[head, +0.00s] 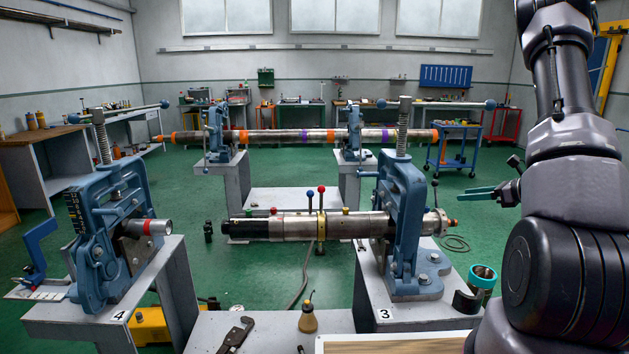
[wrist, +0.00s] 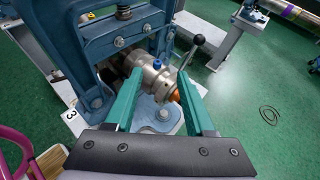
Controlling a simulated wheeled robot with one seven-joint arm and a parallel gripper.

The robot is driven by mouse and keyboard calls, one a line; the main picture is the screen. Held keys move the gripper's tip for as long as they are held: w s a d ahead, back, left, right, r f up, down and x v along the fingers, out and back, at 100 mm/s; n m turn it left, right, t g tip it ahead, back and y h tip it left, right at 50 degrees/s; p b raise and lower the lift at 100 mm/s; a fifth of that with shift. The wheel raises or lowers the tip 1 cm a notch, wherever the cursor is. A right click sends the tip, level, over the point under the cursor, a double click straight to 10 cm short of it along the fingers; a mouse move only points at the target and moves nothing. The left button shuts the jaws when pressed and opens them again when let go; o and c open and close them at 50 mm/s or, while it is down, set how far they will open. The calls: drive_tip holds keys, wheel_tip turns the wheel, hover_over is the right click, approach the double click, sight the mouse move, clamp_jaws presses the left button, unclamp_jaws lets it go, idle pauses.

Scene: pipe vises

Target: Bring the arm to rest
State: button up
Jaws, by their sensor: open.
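My arm (head: 567,150) stands raised along the right edge of the head view, bent, with its gripper turned toward the left. My gripper (head: 478,192) has teal fingers and hangs in the air to the right of the blue vise numbered 3 (head: 405,210). In the wrist view my gripper (wrist: 161,76) is open, with both fingers apart. The metal pipe end (wrist: 150,80) with an orange tip shows beyond and between the fingers. Nothing is held between the fingers, and I see no contact.
A second blue vise (head: 105,235) stands on pedestal 4 at left. A long pipe (head: 290,136) lies across two vises behind. A teal-rimmed cup (head: 482,277) stands near my arm at lower right. A wrench (head: 236,336) and an oil can (head: 308,318) lie in front. Green floor is open at right.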

drive_tip(key=s+a+r+n+g+y, duration=0.1)
drive_tip(key=s+a+r+n+g, duration=0.2)
drive_tip(key=s+a+r+n, duration=0.4)
drive_tip(key=s+a+r+n+g, duration=0.3)
drive_tip(key=s+a+r+n, duration=0.15)
drive_tip(key=a+r, duration=0.55)
drive_tip(key=s+a+r+n+t+h, duration=0.1)
drive_tip(key=s+r+n+h, duration=0.2)
drive_tip(key=s+n, duration=0.3)
drive_tip(key=s+a+r+n+t+h, duration=0.1)
drive_tip(key=s+r+n+h, duration=0.3)
drive_tip(key=s, duration=0.4)
drive_tip(key=shift+s+a+r+n+t, duration=0.4)
drive_tip(key=shift+a+r+n, duration=0.4)
drive_tip(key=shift+n, duration=0.25)
